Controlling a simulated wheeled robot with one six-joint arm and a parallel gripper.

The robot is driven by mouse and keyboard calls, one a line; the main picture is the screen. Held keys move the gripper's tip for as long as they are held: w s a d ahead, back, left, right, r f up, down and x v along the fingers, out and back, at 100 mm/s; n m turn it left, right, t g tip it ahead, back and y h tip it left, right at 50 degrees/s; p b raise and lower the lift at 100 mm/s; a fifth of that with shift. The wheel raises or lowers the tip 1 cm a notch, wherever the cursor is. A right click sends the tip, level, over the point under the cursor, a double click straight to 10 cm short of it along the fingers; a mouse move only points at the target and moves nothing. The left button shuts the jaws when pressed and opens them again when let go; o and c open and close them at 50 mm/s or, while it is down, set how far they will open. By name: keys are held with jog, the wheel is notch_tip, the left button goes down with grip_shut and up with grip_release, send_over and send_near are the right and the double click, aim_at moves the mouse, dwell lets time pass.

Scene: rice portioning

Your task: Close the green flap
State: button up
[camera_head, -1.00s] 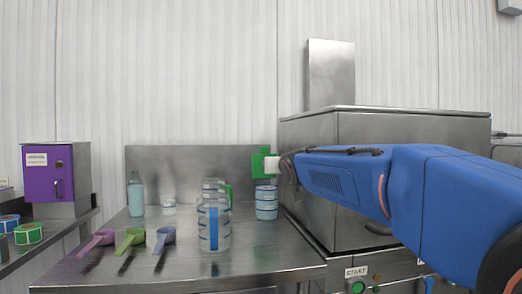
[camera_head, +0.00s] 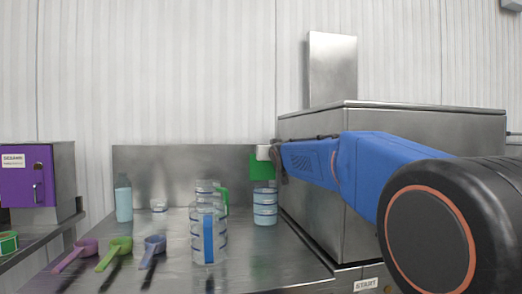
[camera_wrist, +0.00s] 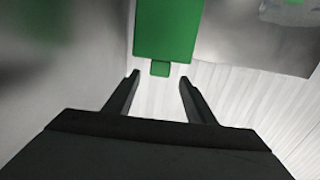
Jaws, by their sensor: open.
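The green flap (camera_head: 260,167) shows at the left side of the big steel machine, above the stacked light-blue tubs, partly hidden by the end of my arm. In the wrist view the green flap (camera_wrist: 168,28) is a flat panel at the top, with a small tab at its edge. My gripper (camera_wrist: 157,78) is open, with its two dark fingers apart and nothing between them. The tab lies just beyond the gap between the fingertips; I cannot tell whether they touch it. In the head view the fingers are not clear.
The steel machine (camera_head: 400,125) stands at the right. On the steel table stand stacked light-blue tubs (camera_head: 265,208), clear measuring jugs (camera_head: 202,240) with blue and green handles, a bottle (camera_head: 123,200) and scoops (camera_head: 120,246). A purple box (camera_head: 25,176) is at the left.

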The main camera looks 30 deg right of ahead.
send_over(263, 163)
jog(key=x, duration=0.4)
jog(key=shift+s, duration=0.1)
dwell(0.3)
grip_shut()
